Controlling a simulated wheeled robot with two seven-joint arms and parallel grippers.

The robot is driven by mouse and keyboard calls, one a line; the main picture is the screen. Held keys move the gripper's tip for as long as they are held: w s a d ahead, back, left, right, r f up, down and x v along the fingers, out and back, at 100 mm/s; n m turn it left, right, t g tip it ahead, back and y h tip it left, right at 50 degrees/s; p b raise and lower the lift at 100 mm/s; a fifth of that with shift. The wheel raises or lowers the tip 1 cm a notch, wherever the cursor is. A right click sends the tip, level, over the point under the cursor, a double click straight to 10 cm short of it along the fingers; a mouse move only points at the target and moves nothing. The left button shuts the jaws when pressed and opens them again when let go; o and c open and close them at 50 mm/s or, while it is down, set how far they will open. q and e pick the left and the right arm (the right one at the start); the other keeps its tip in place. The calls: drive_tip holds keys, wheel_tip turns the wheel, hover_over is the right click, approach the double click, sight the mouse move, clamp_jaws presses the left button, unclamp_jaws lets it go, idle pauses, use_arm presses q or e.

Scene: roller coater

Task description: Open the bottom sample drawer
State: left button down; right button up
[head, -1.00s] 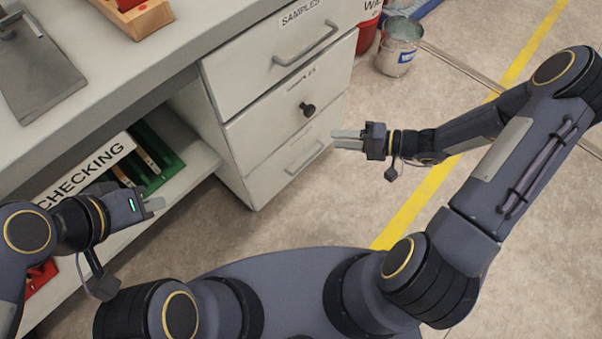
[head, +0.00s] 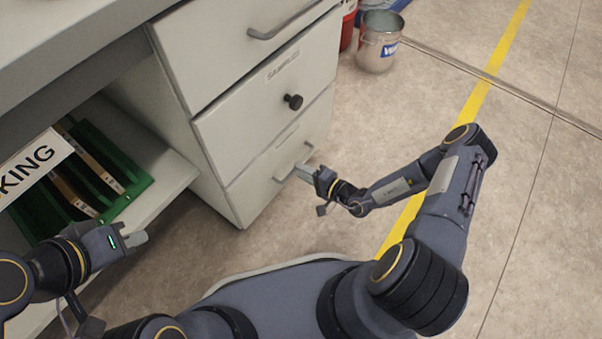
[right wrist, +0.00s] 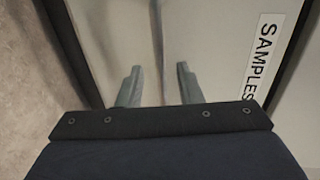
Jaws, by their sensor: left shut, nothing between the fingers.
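The bottom sample drawer (head: 262,178) is the lowest front of the pale cabinet in the head view and looks flush with the fronts above. Its bar handle (head: 284,176) is partly hidden by my right gripper (head: 303,173), which is close in front of it. In the right wrist view my right gripper (right wrist: 158,85) is open, its two fingers apart. The handle (right wrist: 158,35) shows as a bar in line with the gap between them. Contact cannot be told. My left gripper (head: 138,240) is shut and empty by the lower shelf.
Above are a middle drawer (head: 250,125) with a round black knob (head: 293,101) and a top drawer (head: 225,55) with a bar handle. A green tray (head: 110,150) lies on the lower shelf at left. A metal bucket (head: 378,45) stands behind the cabinet's right side. Floor at right is clear.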

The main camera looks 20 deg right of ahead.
drive_tip(key=shift+w+a, duration=0.35)
drive_tip(key=shift+w, duration=0.05)
drive_tip(key=shift+c, duration=0.3)
clamp_jaws()
drive_tip(key=shift+s+d, duration=0.1)
